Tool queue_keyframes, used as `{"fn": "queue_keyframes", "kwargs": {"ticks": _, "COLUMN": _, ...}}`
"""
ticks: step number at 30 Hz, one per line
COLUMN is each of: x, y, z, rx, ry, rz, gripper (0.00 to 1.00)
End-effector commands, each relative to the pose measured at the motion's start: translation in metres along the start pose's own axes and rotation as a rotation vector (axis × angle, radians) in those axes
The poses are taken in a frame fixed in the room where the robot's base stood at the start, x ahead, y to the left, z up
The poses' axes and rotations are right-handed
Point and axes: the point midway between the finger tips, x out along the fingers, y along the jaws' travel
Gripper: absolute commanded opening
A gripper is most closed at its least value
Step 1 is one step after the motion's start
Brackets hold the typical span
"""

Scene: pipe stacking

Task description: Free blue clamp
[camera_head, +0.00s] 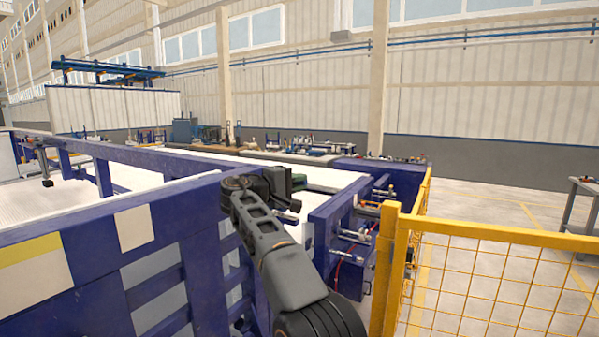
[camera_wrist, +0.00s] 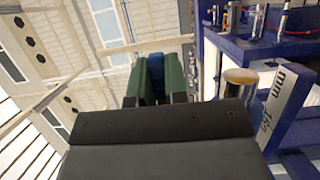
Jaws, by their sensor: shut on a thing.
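In the wrist view, my gripper (camera_wrist: 156,88) has a broad black body and two green fingers. The fingers are shut on a narrow blue piece, which looks like the blue clamp (camera_wrist: 156,67); only its upper part shows between them. In the head view, the dark end of my arm (camera_head: 275,186) is above the near corner of the blue frame (camera_head: 195,207). The clamp cannot be made out there. Whether the clamp touches anything beyond the fingers is hidden.
A yellow mesh fence (camera_head: 490,285) stands at the right. Metal fittings (camera_head: 360,237) stick out from the frame's right end. In the wrist view, a shiny cylinder (camera_wrist: 240,88) and a white marked plate (camera_wrist: 281,105) are close on the right. Open floor lies beyond the fence.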

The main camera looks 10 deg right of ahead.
Motion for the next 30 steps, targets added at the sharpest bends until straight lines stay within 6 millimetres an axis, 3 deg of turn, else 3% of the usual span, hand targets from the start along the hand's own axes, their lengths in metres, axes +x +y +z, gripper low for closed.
{"fn": "queue_keyframes", "kwargs": {"ticks": 20, "x": -0.0019, "y": 0.0001, "z": 0.0017, "rx": 0.001, "ry": -0.051, "rz": 0.0, "gripper": 0.0}}
{"fn": "queue_keyframes", "kwargs": {"ticks": 21, "x": -0.0019, "y": 0.0, "z": 0.0016, "rx": 0.001, "ry": -0.051, "rz": 0.0, "gripper": 0.18}}
{"fn": "queue_keyframes", "kwargs": {"ticks": 28, "x": -0.0025, "y": 0.0, "z": 0.0011, "rx": 0.0, "ry": -0.048, "rz": 0.0, "gripper": 0.39}}
{"fn": "queue_keyframes", "kwargs": {"ticks": 30, "x": -0.0026, "y": 0.0, "z": 0.001, "rx": 0.0, "ry": -0.048, "rz": 0.0, "gripper": 0.39}}
